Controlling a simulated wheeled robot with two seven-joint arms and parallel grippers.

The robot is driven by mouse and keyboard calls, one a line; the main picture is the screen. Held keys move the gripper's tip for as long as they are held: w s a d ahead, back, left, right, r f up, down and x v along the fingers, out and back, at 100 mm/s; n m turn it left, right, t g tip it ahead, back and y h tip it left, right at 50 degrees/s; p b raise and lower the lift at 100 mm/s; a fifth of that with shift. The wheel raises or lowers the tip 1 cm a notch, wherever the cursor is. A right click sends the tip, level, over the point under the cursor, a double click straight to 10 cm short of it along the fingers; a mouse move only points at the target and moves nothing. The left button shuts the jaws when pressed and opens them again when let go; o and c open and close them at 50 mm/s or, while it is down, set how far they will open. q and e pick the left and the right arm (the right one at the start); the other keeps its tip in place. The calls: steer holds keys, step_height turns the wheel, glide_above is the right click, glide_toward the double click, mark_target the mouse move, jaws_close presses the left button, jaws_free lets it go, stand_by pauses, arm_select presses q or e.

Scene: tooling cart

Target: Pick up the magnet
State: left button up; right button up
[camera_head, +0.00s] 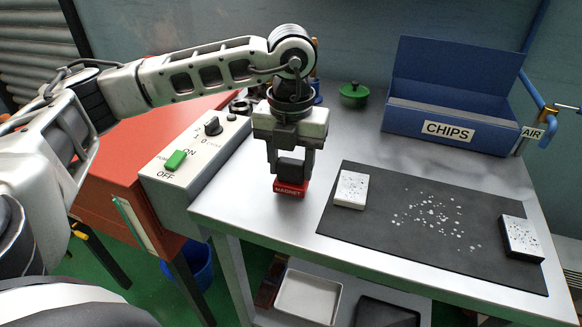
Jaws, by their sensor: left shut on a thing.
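The magnet (290,189) is a small red block with a white MAGNET label. It is at the left part of the steel table top (265,215), left of the dark mat. My left gripper (290,176) points down over it and is shut on it, with its fingers on either side of the block's upper part. I cannot tell whether the magnet touches the table or is slightly above it. My right gripper is not in view.
A dark mat (380,243) holds a white block (351,189), a black-sided block (521,238) and scattered chips (435,214). A blue CHIPS box (450,88) and a green lidded pot (354,94) stand behind. A switch box (195,165) stands left.

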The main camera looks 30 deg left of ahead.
arm_select(q)
step_height(320, 180, up, 3)
steer(key=shift+w+f, duration=0.1)
steer(key=shift+f, duration=0.1)
steer(key=s+d+r, duration=0.7)
steer(key=s+r, duration=0.2)
steer(key=s, duration=0.3)
steer(key=shift+r, duration=0.4)
steer(key=shift+s+d, duration=0.1)
steer(key=o, duration=0.4)
steer(key=shift+c, duration=0.6)
